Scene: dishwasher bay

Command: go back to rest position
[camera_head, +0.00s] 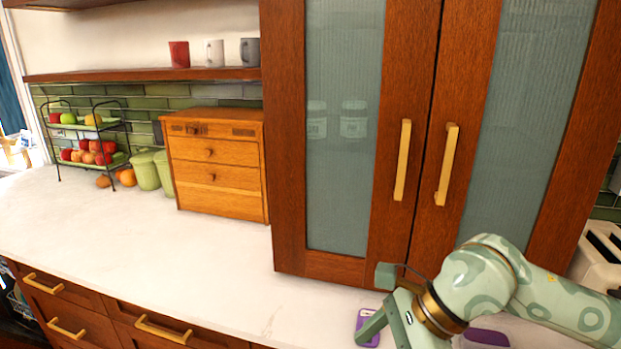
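My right gripper (372,304) reaches in from the right on a green patterned arm, low in front of the glass-door cabinet (343,140). Its two fingers are spread apart with nothing visible between them. A small purple item (367,318) shows at the lower finger, apparently on the counter and partly hidden by it. My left gripper is not in view.
The white counter (130,235) is clear at the left and middle. A wooden drawer box (215,165), green canisters (146,170) and a fruit rack (85,140) stand along the wall. Mugs sit on a shelf (140,75). A toaster (598,255) is at the right.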

